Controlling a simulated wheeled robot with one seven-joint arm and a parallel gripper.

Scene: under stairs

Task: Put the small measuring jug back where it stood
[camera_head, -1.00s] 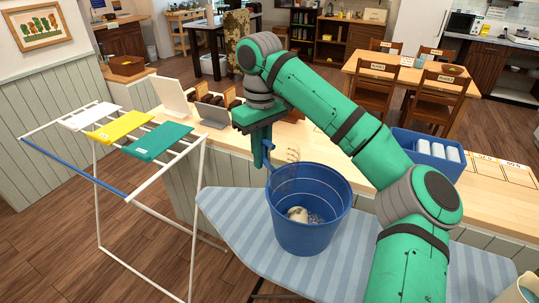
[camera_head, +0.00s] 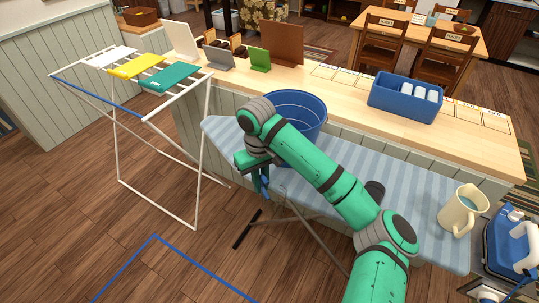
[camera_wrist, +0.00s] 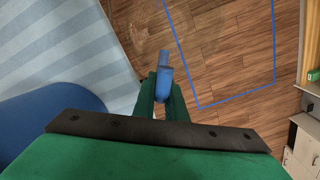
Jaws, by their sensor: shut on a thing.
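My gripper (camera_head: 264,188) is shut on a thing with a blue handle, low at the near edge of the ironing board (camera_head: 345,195). The blue handle (camera_wrist: 165,82) shows between my fingers in the wrist view, over wooden floor. A cream jug (camera_head: 461,212) with bluish liquid stands upright on the right end of the board. The blue bucket (camera_head: 312,120) stands behind my arm, partly hidden.
A wooden counter (camera_head: 340,98) runs behind the board with marked-out spaces, a blue caddy (camera_head: 405,98) and several small stands. A drying rack (camera_head: 196,170) stands left. A blue outline (camera_head: 155,237) marks clear floor in front.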

